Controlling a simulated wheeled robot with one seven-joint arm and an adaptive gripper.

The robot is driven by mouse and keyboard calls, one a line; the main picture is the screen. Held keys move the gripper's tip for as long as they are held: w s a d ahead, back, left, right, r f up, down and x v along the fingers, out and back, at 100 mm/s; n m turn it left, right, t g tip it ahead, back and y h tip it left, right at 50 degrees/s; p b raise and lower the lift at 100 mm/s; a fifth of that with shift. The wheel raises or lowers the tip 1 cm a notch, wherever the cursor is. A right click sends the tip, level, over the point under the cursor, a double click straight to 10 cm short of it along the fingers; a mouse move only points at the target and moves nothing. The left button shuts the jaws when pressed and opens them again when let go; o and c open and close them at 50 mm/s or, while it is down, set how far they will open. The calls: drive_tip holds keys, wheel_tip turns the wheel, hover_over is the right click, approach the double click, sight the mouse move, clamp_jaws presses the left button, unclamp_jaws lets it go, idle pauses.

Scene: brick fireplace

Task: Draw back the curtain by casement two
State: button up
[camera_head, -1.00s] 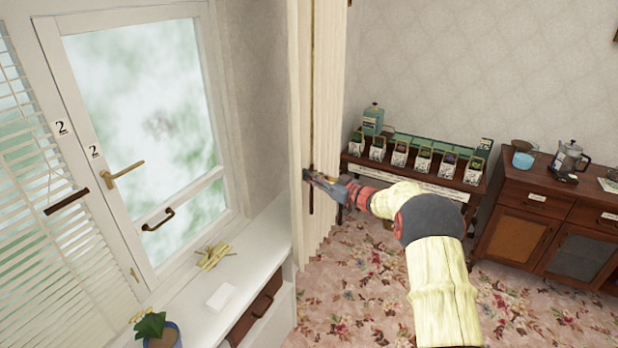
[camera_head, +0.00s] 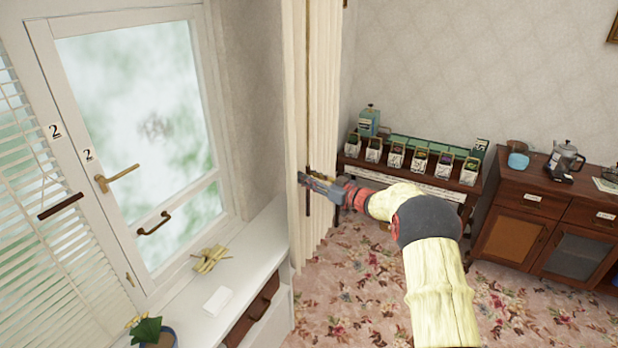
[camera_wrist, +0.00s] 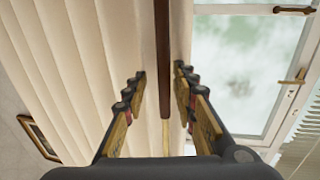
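The cream pleated curtain (camera_head: 328,110) hangs gathered in a narrow bunch at the right side of the window recess. A dark brown pull rod (camera_head: 308,208) hangs down along it. The casement (camera_head: 150,110) marked 2 stands left of the curtain, its glass uncovered. My gripper (camera_head: 304,180) is at the curtain beside the rod. In the wrist view, the two fingers of my gripper (camera_wrist: 160,80) are apart, with the rod (camera_wrist: 164,45) between them and a gap on each side. The curtain (camera_wrist: 85,60) fills the left of that view.
A white sill (camera_head: 255,250) with yellow sticks, a white card and a potted plant (camera_head: 150,332) runs below the window. Slatted blinds (camera_head: 60,220) hang at left. A plant-pot stand (camera_head: 350,165) and a wooden cabinet (camera_head: 510,240) stand along the back wall. Flowered floor lies between.

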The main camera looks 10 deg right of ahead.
drive_tip(key=v, duration=1.2)
drive_tip(key=shift+w, duration=0.1)
